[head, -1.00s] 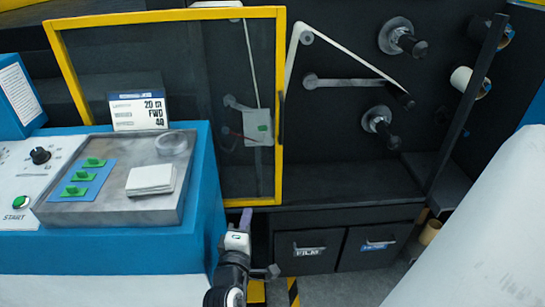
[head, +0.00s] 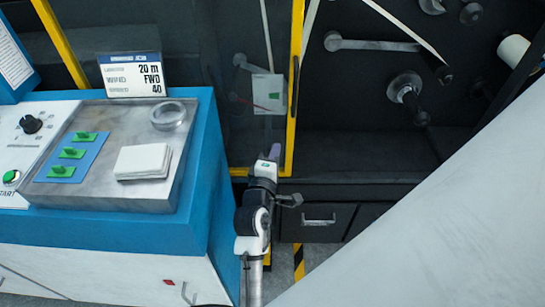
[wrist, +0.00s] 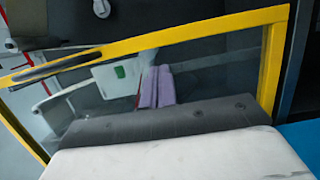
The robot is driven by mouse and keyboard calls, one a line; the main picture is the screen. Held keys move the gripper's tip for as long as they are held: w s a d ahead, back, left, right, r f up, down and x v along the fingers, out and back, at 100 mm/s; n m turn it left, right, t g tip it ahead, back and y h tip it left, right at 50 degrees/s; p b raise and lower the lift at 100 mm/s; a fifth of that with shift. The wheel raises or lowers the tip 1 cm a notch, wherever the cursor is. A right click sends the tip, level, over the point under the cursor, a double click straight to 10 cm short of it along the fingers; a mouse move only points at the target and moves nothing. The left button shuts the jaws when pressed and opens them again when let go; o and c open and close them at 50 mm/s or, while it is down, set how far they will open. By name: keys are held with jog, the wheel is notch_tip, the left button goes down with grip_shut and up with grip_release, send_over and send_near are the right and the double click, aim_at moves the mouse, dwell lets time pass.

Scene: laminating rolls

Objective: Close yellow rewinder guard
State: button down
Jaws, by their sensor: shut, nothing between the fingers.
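The yellow-framed guard (head: 295,95) with a see-through panel stands across the left part of the dark machine in the head view. The spindles to its right are uncovered. A dark handle (wrist: 58,66) lies along one yellow edge in the wrist view. My gripper (head: 274,152) has purple fingertips, shut and empty, near the lower right corner of the guard in the head view. In the wrist view its fingers (wrist: 157,87) show against the panel, apart from the handle. I cannot tell whether they touch the panel.
A blue console (head: 215,150) stands close on the left, with green switches, a pad of white cards (head: 142,161) and a display sign (head: 131,75). A spindle (head: 407,88) sticks out on the right. A drawer (head: 318,221) lies below the machine opening.

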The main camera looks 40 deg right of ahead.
aim_at(282, 133)
jog(key=shift+p+x, duration=0.35)
jog(key=shift+x, duration=2.05)
